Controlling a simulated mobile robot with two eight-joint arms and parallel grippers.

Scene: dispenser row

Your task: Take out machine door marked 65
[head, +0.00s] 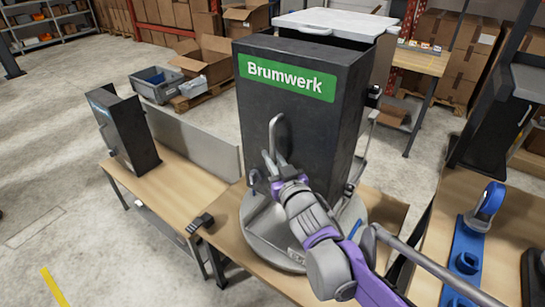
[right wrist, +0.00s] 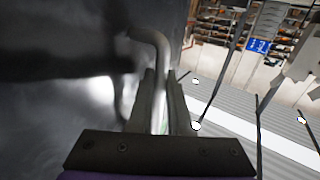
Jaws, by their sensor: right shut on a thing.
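A tall black machine (head: 345,100) with a green "Brumwerk" label stands on a round grey metal base (head: 275,245) on a wooden table. Its dark front panel (head: 255,115) carries an upright bent metal handle (head: 273,132). My right gripper (head: 273,162) is at this handle, its fingers shut on it. In the right wrist view the curved handle (right wrist: 150,42) runs down between the two fingers (right wrist: 157,95), close to the dark panel. I cannot read a number 65 on any panel. My left gripper is not in view.
A smaller dark machine (head: 125,130) stands on the left table (head: 165,190) before a grey divider. A small black block (head: 200,223) lies near the table edge. A blue fixture (head: 465,260) is on the right table. Cartons and a grey crate (head: 155,87) stand behind. The left floor is open.

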